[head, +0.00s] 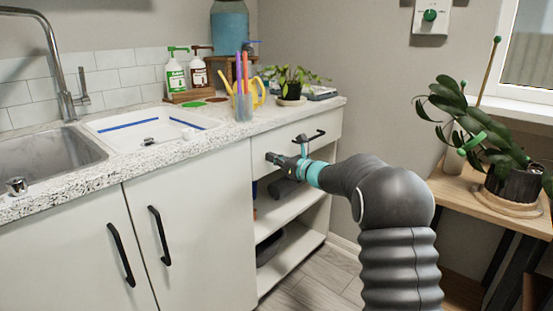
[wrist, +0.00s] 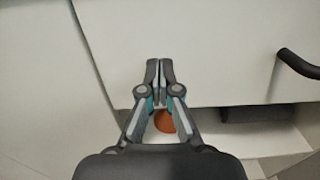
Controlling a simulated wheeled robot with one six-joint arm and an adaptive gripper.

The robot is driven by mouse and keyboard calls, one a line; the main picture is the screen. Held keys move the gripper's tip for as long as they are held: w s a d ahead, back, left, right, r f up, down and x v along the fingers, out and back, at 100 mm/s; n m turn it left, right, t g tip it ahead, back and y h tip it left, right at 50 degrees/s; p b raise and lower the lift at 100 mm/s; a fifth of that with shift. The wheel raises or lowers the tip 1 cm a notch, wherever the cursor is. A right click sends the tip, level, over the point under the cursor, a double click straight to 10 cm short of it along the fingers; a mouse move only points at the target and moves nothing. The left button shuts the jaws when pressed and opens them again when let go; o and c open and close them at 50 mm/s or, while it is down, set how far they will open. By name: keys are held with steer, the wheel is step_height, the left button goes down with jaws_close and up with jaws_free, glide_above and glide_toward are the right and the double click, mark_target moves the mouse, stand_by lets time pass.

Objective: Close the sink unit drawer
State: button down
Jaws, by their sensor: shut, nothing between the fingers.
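The sink unit drawer (head: 325,129) is the pale front under the right end of the counter, with a black bar handle (head: 308,137). It looks flush or nearly flush with the unit; I cannot tell whether a small gap is left. My gripper (head: 270,157) is shut and empty at the left part of the drawer front, left of the handle. In the wrist view my gripper's closed fingertips (wrist: 158,65) lie over the plain drawer front (wrist: 215,60). The handle (wrist: 298,64) shows at the right edge. I cannot tell whether the tips touch the front.
Open shelves (head: 290,205) with dark items lie below the drawer. Cabinet doors with black handles (head: 160,236) stand to the left. The counter (head: 215,137) above holds a cup of colored sticks (head: 243,105) and a potted plant (head: 290,85). A wooden plant table (head: 455,190) is at right.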

steer(key=shift+a+r, duration=0.15)
steer(key=shift+a, duration=0.1)
steer(key=b+v, duration=0.2)
steer(key=v, duration=1.2)
steer(key=s+a+f+n+g+h, duration=0.1)
steer(key=s+f+n+g+h, duration=0.3)
steer(key=s+f+n+g, duration=0.7)
steer(key=s+d+r+n+t+h, duration=0.1)
steer(key=s+n, duration=0.4)
steer(key=s, duration=0.6)
steer(key=s+d+r+n+t+h, duration=0.1)
steer(key=s+n+h, duration=0.4)
steer(key=s, duration=0.7)
steer(key=s+d+r+n+t+h, duration=0.1)
steer(key=s+d+n, duration=0.4)
steer(key=s, duration=0.6)
steer(key=shift+s+n+t+h, duration=0.25)
steer(key=shift+t+h, duration=0.45)
steer(key=shift+h, duration=0.4)
